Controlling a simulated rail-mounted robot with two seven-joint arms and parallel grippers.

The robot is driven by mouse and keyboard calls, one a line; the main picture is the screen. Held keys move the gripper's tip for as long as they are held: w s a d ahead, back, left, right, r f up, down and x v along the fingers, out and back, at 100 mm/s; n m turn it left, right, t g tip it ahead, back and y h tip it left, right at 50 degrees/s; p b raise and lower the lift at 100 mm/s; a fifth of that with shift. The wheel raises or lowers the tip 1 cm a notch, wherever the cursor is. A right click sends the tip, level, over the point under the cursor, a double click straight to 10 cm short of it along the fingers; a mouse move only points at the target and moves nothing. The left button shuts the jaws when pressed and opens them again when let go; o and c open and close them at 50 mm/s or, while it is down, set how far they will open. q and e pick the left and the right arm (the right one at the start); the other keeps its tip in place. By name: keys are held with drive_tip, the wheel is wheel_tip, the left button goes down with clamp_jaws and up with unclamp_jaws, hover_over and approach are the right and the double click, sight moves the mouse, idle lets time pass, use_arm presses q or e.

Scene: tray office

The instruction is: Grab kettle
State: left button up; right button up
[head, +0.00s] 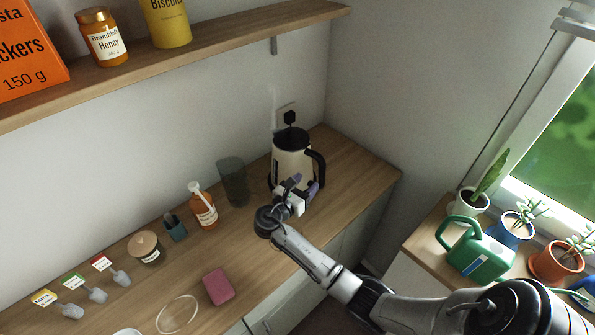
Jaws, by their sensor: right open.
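The kettle (291,158) stands upright at the right end of the wooden counter, near the wall. It is cream with a black lid and a black handle on its right side. My right gripper (297,186) is open in front of the kettle's lower body, just left of the lower handle. It hides part of the kettle's base, and I cannot tell whether it touches. My left gripper is not in view.
A shelf (220,48) runs above. A green watering can (478,252) stands right.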

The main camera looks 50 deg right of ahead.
sight(320, 171)
drive_tip(key=shift+s+d, duration=0.2)
drive_tip(key=shift+d, duration=4.15)
drive_tip(key=shift+f, duration=0.1)
clamp_jaws()
drive_tip(key=shift+a, duration=0.1)
